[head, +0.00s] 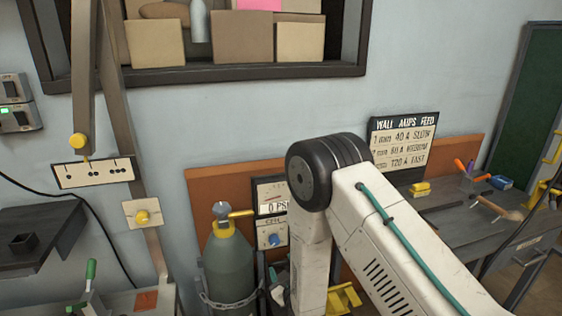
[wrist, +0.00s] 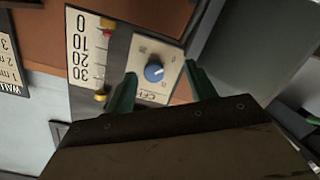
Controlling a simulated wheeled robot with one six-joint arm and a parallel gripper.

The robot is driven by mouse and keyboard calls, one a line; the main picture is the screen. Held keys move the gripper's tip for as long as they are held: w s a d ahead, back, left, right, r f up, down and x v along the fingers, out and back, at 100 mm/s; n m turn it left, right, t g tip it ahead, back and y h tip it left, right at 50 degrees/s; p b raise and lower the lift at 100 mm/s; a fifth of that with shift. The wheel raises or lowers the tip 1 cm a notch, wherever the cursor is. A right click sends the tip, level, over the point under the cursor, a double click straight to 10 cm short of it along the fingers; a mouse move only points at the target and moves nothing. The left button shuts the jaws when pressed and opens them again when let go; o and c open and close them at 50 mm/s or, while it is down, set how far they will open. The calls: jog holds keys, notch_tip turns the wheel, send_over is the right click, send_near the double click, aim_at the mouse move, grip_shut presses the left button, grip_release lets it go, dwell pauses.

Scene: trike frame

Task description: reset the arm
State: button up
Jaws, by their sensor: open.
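My gripper (wrist: 162,84) shows in the wrist view with its two dark green fingers spread apart and nothing between them. A blue knob (wrist: 154,72) on a pale control panel (wrist: 146,50) appears between the fingertips in the picture; I cannot tell how far off it is. My white arm (head: 385,240) is bent, its black joint high in the middle of the head view. The fingers cannot be made out in the head view. The panel with the blue knob (head: 271,239) shows there just left of my arm.
A grey-green gas cylinder (head: 230,268) with a yellow valve stands left of my arm. A gauge scale (wrist: 88,50) is beside the panel. A workbench (head: 465,235) with tools is at right, below a feed chart (head: 402,143). A shelf (head: 215,73) holds boxes above.

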jog(key=s+f+g+h, duration=0.1)
jog(key=s+f+g, duration=0.2)
jog(key=f+g, duration=0.3)
jog(key=s+d+r+m+g+h, duration=0.1)
jog(key=s+d+r+m+g, duration=0.15)
jog(key=s+d+g, duration=0.2)
jog(key=s+d+r+m+g+h, duration=0.1)
jog(key=s+d+r+m, duration=0.1)
jog(key=s+d+r, duration=0.5)
jog(key=s+d+r+m+g, duration=0.1)
jog(key=s+d+r+m, duration=0.1)
jog(key=s+d+r, duration=0.5)
jog(key=s+d+r+m+g+h, duration=0.1)
jog(key=s+d+r, duration=0.6)
jog(key=s+r, duration=0.9)
jog(key=shift+d+r+m+g+h, duration=0.25)
jog(key=shift+r+m+g, duration=0.55)
jog(key=shift+r, duration=4)
jog(key=shift+s+m+t, duration=0.1)
jog(key=shift+m+t, duration=0.15)
